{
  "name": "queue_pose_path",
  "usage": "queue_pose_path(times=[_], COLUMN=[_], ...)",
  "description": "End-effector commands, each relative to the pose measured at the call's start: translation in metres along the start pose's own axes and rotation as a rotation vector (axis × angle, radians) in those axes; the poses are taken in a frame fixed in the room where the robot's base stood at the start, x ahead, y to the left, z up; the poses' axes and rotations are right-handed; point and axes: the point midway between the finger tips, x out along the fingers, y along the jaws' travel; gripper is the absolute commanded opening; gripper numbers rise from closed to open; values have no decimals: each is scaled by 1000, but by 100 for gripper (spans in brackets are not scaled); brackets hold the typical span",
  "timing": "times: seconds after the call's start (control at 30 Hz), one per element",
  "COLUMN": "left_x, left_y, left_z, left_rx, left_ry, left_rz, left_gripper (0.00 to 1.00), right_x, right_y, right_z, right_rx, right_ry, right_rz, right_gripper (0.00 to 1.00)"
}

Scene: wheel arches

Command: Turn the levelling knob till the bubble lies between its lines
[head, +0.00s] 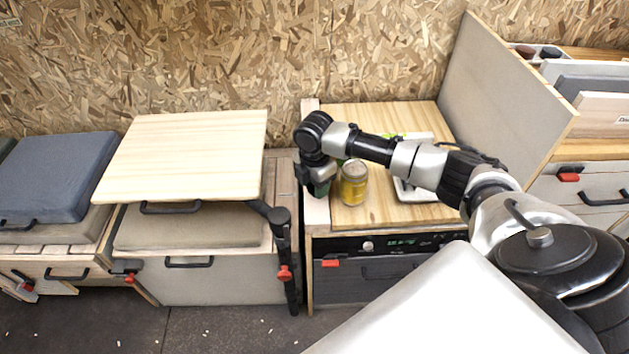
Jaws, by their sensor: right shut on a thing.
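My right gripper (319,183) points down at the left edge of the wooden counter, just left of a yellow can. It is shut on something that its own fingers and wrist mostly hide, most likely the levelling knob. A small dark green patch shows at the fingers, too small to make out. I cannot make out the bubble or its lines. My left gripper is not in view.
The yellow can (354,186) stands close beside my right gripper on the counter (375,218). A white tray (412,192) lies partly under my right forearm. A pale tabletop (185,155) is at left, and a tall grey panel (505,85) is at right.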

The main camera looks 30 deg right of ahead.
Motion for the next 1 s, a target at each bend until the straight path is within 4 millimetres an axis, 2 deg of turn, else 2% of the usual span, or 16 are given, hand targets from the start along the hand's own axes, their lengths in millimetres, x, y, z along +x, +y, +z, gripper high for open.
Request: queue_pose_path(times=[0.03,0.5,1.0], left_x=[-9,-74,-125], left_y=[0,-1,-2], left_z=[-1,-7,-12], left_rx=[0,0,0], left_ry=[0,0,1], left_rz=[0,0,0], left_gripper=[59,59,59], right_x=[-4,-6,-4], right_y=[-1,1,3], right_z=[0,-1,0], right_rx=[22,411,887], right_ry=[1,2,2], right_rz=[-3,-5,-4], right_gripper=[22,22,22])
